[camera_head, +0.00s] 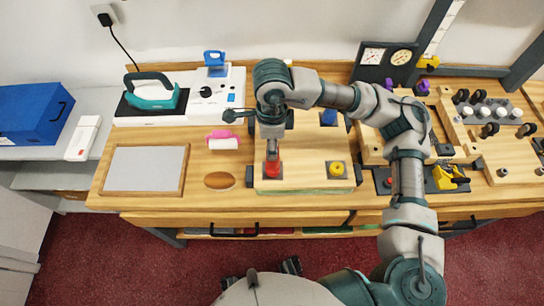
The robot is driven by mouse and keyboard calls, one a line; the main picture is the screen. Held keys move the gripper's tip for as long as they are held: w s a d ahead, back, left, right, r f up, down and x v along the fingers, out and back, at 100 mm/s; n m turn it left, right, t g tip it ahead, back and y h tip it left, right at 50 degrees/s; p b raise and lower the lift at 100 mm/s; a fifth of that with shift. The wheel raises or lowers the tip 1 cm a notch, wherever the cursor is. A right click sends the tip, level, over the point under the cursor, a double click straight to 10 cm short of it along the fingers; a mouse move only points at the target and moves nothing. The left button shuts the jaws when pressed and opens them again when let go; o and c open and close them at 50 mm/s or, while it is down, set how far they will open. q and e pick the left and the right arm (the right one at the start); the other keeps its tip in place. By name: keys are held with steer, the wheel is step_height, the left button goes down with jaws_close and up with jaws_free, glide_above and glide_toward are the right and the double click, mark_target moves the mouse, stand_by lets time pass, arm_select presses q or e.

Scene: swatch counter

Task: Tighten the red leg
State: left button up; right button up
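The red leg (272,169) stands at the front left of a light wooden board (305,168) on the counter. My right arm comes in from the right and bends over the board. My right gripper (272,151) points down at the top of the red leg, in line with it. The fingers look close together and seem to meet the leg, but whether they grip it is too small to tell. The gripper hides the leg's upper part. A yellow leg (337,169) stands at the front right of the board, and a blue one (328,118) at the back right. My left gripper is not visible.
An iron (152,95) on a white station is at the back left. A grey pad (146,168) and a pink-handled roller (223,140) lie left of the board. Fixtures with knobs and a yellow clamp (448,178) crowd the right. A dark gauge panel (386,61) stands behind.

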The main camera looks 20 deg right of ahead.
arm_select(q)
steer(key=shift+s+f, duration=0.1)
arm_select(e)
steer(key=n+b, duration=0.1)
steer(key=n, duration=0.2)
steer(key=n+b, duration=0.1)
steer(key=n, duration=0.1)
steer(key=shift+f+b, duration=0.3)
steer(key=n, duration=0.3)
steer(key=shift+r+n, duration=0.25)
steer(key=shift+n, duration=0.15)
steer(key=n, duration=0.2)
steer(key=shift+s+r+n, duration=0.1)
steer(key=shift+s+n, duration=0.05)
steer(key=shift+n, duration=0.15)
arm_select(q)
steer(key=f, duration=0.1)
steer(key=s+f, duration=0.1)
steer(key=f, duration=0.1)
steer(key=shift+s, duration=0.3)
